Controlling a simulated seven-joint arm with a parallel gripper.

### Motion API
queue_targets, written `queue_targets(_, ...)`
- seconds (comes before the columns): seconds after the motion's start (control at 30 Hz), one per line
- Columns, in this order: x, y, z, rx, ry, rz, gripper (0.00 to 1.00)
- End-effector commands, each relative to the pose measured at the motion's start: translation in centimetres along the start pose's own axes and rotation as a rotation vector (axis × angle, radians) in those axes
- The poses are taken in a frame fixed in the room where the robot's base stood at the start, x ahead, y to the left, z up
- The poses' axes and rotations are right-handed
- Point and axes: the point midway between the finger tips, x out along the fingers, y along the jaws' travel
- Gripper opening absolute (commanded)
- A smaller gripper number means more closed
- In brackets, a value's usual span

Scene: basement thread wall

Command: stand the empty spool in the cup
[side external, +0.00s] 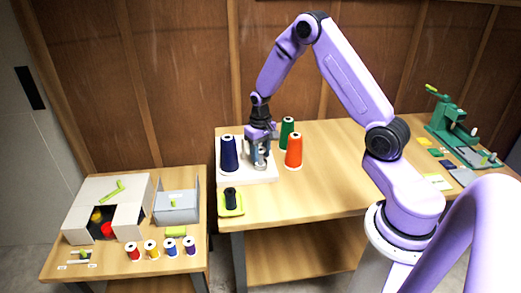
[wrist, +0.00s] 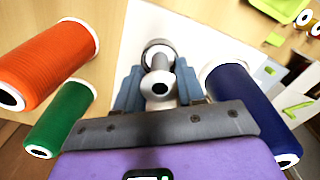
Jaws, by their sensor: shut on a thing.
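My gripper (side external: 259,163) points down over a white board (side external: 262,174) on the table. In the wrist view its blue-grey fingers (wrist: 158,92) are shut on a slim grey spool with a pale end and no thread, the empty spool (wrist: 158,86). A round pale rim (wrist: 158,48) shows at the spool's far end, close to the board; I cannot tell whether it is the spool's flange or a separate part, nor whether it touches the board.
A dark blue cone (side external: 229,154) stands left of my gripper. An orange cone (side external: 294,151) and a green cone (side external: 287,130) stand to its right. Small colored spools (side external: 152,248) and a box (side external: 176,207) are on the lower left table. Bare tabletop (side external: 330,180) lies right of the board.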

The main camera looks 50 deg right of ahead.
Motion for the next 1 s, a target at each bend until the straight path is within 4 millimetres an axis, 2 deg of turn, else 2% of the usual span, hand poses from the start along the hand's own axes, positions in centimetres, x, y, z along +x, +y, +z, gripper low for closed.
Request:
queue_targets(0.37, 0.5, 0.0, 0.0, 0.0, 0.001, 0.0, 0.22)
queue_targets(0.4, 0.5, 0.0, 0.0, 0.0, 0.001, 0.0, 0.42)
queue_targets(0.5, 0.5, 0.0, 0.0, 0.0, 0.001, 0.0, 0.68)
queue_targets(0.8, 0.3, 0.0, 0.0, 0.0, 0.001, 0.0, 0.68)
queue_targets(1.0, -1.5, 0.0, -0.1, 0.001, 0.003, 0.0, 0.68)
